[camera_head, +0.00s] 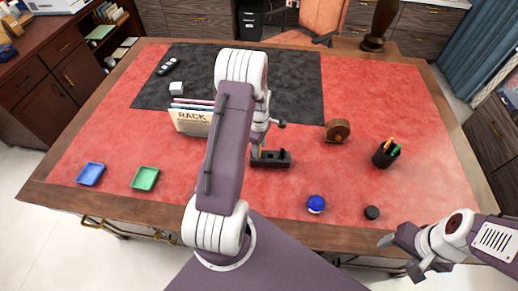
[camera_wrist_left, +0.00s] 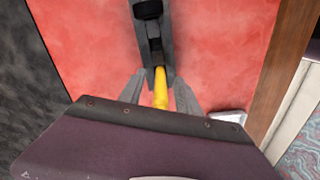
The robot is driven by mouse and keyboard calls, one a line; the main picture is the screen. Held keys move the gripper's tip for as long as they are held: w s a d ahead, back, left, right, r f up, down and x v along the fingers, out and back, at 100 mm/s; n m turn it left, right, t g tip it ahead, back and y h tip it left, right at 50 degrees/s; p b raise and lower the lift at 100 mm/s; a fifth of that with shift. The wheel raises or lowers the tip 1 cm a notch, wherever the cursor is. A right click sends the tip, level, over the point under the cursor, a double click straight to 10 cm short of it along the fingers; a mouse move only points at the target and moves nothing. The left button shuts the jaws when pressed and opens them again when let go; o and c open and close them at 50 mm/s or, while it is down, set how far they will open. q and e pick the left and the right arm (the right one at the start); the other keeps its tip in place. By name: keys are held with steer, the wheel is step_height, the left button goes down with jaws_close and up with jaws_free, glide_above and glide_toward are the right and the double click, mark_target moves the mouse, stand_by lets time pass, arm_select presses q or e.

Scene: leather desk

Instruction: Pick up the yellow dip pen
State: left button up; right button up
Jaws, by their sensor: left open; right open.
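The yellow dip pen (camera_wrist_left: 161,90) is in the black pen stand (camera_head: 281,160), which stands on the red desk top. Only a small yellow part of the pen (camera_head: 262,149) shows in the head view, beside my left arm. In the left wrist view, the open fingers of my left gripper (camera_wrist_left: 160,82) are on either side of the pen, with gaps visible. The stand also shows there (camera_wrist_left: 154,38). In the head view my left forearm hides most of that gripper. My right gripper (camera_head: 398,255) is open and empty at the lower right, off the desk's front edge.
A file rack (camera_head: 190,121) is left of my left arm. A wooden tape-like roll (camera_head: 338,130), a pen cup (camera_head: 384,156), a blue ball (camera_head: 316,204) and a black round piece (camera_head: 371,212) lie right. Blue (camera_head: 91,173) and green (camera_head: 145,178) trays sit front left.

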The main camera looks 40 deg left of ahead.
arm_select(q)
steer(key=shift+r, duration=0.1)
jaws_close()
